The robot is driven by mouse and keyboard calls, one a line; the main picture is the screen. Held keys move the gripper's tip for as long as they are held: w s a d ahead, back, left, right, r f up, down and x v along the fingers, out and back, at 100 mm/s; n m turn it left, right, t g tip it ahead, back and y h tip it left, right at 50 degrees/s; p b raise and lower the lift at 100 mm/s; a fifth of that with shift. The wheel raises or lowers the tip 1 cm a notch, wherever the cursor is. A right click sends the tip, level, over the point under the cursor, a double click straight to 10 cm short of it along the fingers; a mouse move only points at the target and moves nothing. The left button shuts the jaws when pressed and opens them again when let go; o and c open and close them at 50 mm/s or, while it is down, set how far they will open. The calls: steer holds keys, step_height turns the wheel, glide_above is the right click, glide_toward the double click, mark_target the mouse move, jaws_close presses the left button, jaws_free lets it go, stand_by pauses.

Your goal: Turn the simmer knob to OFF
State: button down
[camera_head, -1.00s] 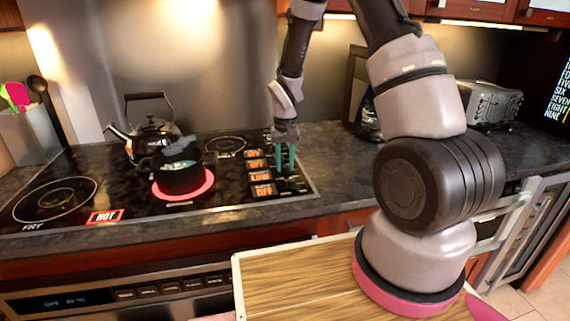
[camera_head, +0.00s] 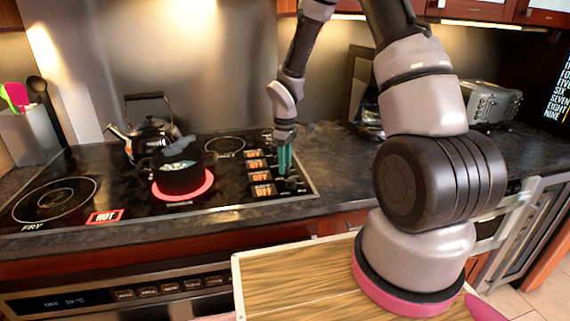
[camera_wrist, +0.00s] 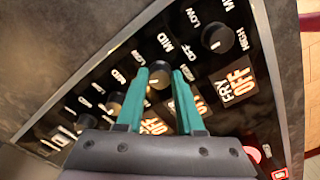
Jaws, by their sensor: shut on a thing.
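The black knob that I take to be the simmer knob (camera_wrist: 159,76) sits between the teal fingertips of my gripper (camera_wrist: 161,78) in the wrist view. The gripper is shut on it, and the fingers hide part of the knob. In the head view my gripper (camera_head: 285,160) points down over the knob row at the stove's right side. The knob is mostly hidden there. The third display from the back (camera_head: 262,177) reads OFF, as the other displays in the column appear to.
The FRY knob (camera_wrist: 217,38) stands beside the held knob, with another knob (camera_wrist: 115,101) on the other side. A pot (camera_head: 180,172) sits on a glowing red burner, with a lit HOT sign (camera_head: 104,217). A kettle (camera_head: 150,136) stands behind.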

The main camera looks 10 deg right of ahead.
steer(key=n, duration=0.5)
steer(key=shift+w, duration=0.1)
stand_by(0.5)
steer(key=c, duration=0.5)
jaws_free()
steer(key=shift+c, duration=0.2)
step_height(320, 180, up, 11)
steer(key=shift+f, duration=0.1)
